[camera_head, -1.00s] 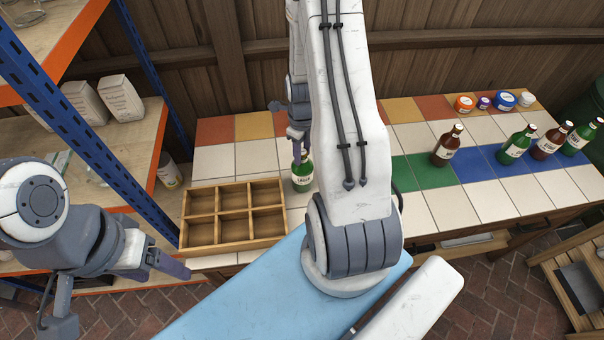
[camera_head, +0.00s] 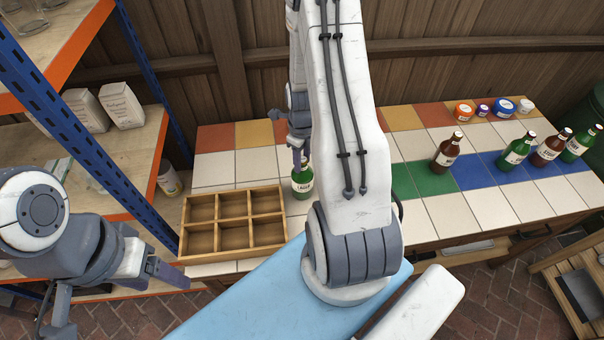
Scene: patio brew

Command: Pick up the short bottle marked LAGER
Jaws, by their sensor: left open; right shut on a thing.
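A short green bottle with a white label that seems to read LAGER (camera_head: 302,183) stands upright on the tiled counter, just right of the wooden crate. My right gripper (camera_head: 300,150) is at its neck from above, shut on it; my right arm hides part of the fingers. My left gripper (camera_head: 125,310) is at the lower left, in front of the shelf, open and apart from the bottle.
The wooden crate (camera_head: 186,236) has several empty compartments. Brown and green bottles, such as a brown one (camera_head: 447,150), stand to the right. Small lidded jars (camera_head: 464,110) stand at the back. A blue-posted shelf (camera_head: 75,125) stands at left.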

